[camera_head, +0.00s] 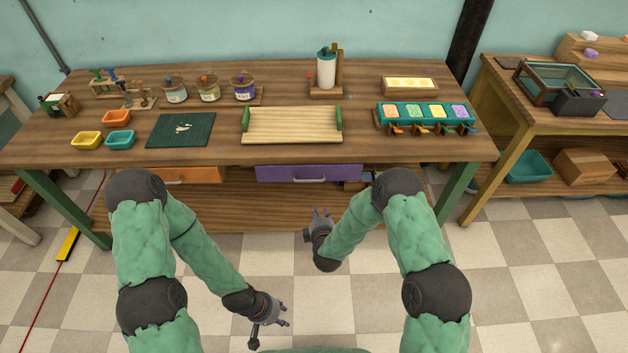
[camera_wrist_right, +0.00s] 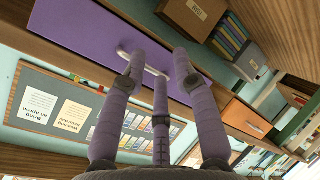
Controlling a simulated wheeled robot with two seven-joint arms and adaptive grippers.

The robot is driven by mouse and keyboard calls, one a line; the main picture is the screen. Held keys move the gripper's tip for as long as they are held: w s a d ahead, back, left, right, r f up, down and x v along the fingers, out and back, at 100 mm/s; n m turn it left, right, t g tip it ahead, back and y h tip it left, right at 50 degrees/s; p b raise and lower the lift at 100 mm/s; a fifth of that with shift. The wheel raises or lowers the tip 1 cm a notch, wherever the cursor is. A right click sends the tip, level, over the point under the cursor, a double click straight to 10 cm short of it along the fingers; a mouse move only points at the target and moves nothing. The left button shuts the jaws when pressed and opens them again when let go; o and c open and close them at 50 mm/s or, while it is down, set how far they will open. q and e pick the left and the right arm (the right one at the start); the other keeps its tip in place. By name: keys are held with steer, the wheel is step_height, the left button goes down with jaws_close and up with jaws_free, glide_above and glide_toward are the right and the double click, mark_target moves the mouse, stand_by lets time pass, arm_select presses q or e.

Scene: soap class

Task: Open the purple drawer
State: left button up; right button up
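The purple drawer (camera_head: 275,173) sits under the front edge of the wooden table, and its front looks flush with the table. Its pale handle (camera_head: 310,180) is at the middle of the front. In the right wrist view the purple drawer (camera_wrist_right: 85,32) fills the upper left, with the handle (camera_wrist_right: 140,63) beyond my fingers. My right gripper (camera_head: 321,212) is open and empty, below and in front of the handle; its spread fingers also show in the right wrist view (camera_wrist_right: 160,75). My left gripper (camera_head: 284,311) looks open and empty, low over the floor, away from the drawer.
An orange drawer (camera_head: 190,175) is left of the purple one. A lower shelf (camera_head: 270,213) runs beneath. The tabletop holds a wooden tray (camera_head: 290,125), a dark green mat (camera_head: 180,130), jars and small bins. Open tiled floor lies in front of the table.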

mark_target(313, 181)
steer(key=w+n+t+b, duration=0.1)
steer(key=w, duration=0.3)
steer(key=w+a+r+n+b, duration=0.1)
steer(key=w, duration=0.3)
steer(key=w+a+r+n+t+h+b, duration=0.1)
steer(key=w, duration=0.3)
steer(key=shift+w+a+r+t, duration=0.1)
steer(key=shift+w+t, duration=0.2)
steer(key=shift+w, duration=0.05)
steer(key=shift+w+b, duration=0.3)
steer(key=shift+w, duration=0.25)
jaws_close()
